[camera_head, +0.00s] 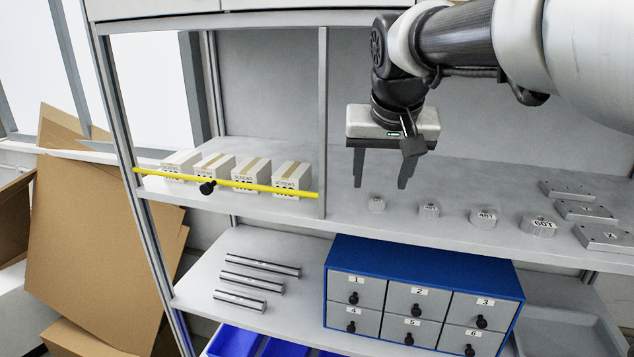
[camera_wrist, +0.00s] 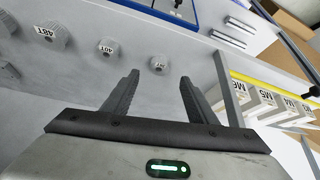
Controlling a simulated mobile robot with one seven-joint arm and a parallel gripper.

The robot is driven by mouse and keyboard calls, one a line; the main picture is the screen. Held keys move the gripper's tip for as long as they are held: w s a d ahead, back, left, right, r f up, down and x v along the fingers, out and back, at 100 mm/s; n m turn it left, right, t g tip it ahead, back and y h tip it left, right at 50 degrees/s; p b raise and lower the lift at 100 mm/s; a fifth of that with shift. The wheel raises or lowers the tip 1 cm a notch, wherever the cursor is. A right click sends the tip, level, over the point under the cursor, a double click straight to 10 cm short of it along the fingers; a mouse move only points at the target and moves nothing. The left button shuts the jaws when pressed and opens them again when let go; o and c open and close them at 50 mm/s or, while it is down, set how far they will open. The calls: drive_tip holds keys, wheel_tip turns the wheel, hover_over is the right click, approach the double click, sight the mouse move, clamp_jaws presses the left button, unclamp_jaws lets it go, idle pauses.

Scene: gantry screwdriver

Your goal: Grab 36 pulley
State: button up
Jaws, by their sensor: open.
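A row of grey toothed pulleys stands on the upper shelf, growing larger to the right in the head view. The largest reads 60T (camera_head: 539,227) and its neighbour reads 48T (camera_head: 483,218); the 48T also shows in the wrist view (camera_wrist: 50,36). The second smallest pulley (camera_head: 428,210) (camera_wrist: 107,50) and the smallest pulley (camera_head: 376,204) (camera_wrist: 158,64) have labels too small to read surely, so I cannot tell which is the 36. My gripper (camera_head: 381,184) (camera_wrist: 160,78) is open and empty, pointing down above the shelf. In the wrist view the smallest pulley appears between its fingertips, apart from them.
A vertical divider (camera_head: 322,120) stands left of my gripper; beyond it are several labelled boxes (camera_head: 246,174) behind a yellow bar (camera_head: 230,183). Flat metal plates (camera_head: 587,211) lie at the right. Below are a blue drawer cabinet (camera_head: 430,262) and metal rods (camera_head: 253,282).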

sight(378, 200)
drive_tip(key=shift+s+x, duration=0.15)
drive_tip(key=shift+x, duration=1.35)
drive_tip(key=shift+s+x, duration=0.1)
drive_tip(key=shift+x, duration=1.4)
drive_tip(key=shift+d+f, duration=0.1)
drive_tip(key=c, duration=1.2)
